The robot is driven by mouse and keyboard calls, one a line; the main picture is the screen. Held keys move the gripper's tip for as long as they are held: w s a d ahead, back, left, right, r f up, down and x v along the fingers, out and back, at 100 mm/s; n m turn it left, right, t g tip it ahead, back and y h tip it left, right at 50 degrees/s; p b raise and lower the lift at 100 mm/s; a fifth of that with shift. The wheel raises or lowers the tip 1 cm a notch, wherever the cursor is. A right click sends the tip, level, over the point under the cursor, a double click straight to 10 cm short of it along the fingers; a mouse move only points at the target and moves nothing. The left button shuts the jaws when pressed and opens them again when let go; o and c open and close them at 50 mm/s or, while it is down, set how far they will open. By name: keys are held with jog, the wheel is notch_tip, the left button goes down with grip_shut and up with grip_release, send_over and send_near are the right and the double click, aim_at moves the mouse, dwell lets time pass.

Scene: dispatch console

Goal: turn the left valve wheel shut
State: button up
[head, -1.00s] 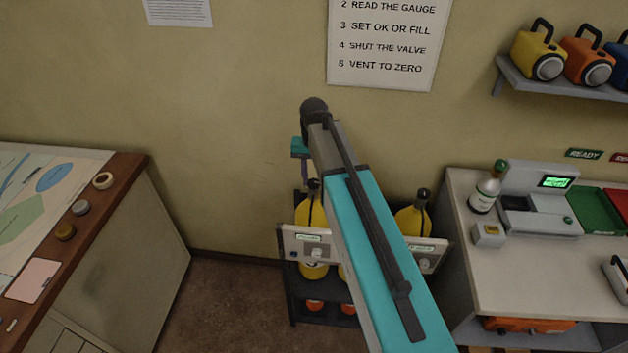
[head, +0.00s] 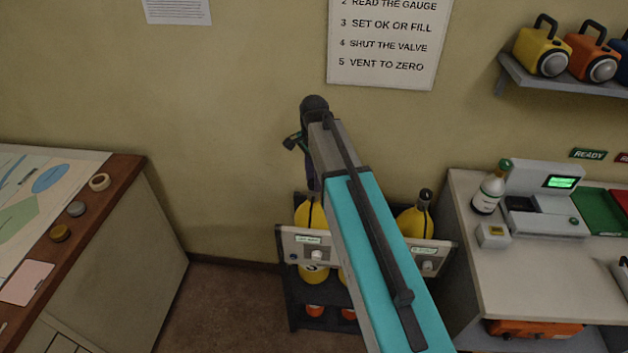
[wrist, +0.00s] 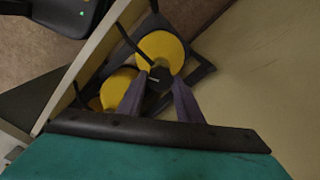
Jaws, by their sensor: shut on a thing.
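The left yellow cylinder (head: 308,217) stands in a dark rack behind a pale panel (head: 291,240). Its black valve wheel (wrist: 158,77) shows in the wrist view, between the two purple fingers of my gripper (wrist: 160,84). The fingers are shut on the wheel from either side. In the head view my gripper (head: 311,180) reaches down over the cylinder's top, and the wheel is hidden there. A right yellow cylinder (head: 413,223) with its own black top (head: 425,196) stands apart, beyond my arm. My arm covers the middle of the rack.
The wall is close behind the rack. A pale counter (head: 500,262) with a bottle (head: 488,190) and a lit device (head: 545,182) stands to the right. A wood-edged table (head: 115,190) stands to the left, with open floor (head: 225,310) between.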

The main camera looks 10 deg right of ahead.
jog(key=m, duration=0.5)
jog(key=shift+b, duration=0.35)
jog(key=o, duration=1)
jog(key=shift+o, duration=0.2)
jog(key=shift+r, duration=0.1)
notch_tip(320, 180, up, 14)
jog(key=b, duration=0.4)
dwell(0.4)
